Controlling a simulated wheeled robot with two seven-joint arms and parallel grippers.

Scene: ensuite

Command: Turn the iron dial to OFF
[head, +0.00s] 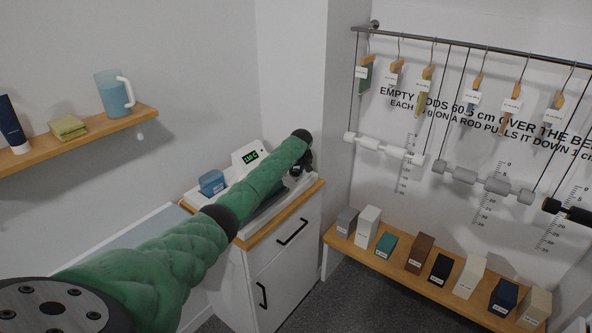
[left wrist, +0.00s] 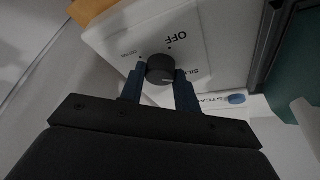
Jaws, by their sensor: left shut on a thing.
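The iron dial (left wrist: 160,70) is a dark round knob on a white panel (left wrist: 118,35) in the left wrist view. OFF is printed above it, with other settings around it, one beginning SIL. Which mark the dial points at is hard to tell. My left gripper (left wrist: 160,88) has its two blue fingers on either side of the dial and is shut on it. In the head view my left gripper (head: 301,168) is small and dark over the cabinet top, partly behind my green arm, and the dial is hidden there. My right gripper is in neither view.
The white cabinet (head: 283,262) has a wooden-edged top. A blue box (head: 212,183) and a white unit with a green display (head: 251,156) stand on it. At right, a low shelf (head: 390,262) holds several boxes under hanging rods. A wall shelf (head: 80,140) is at left.

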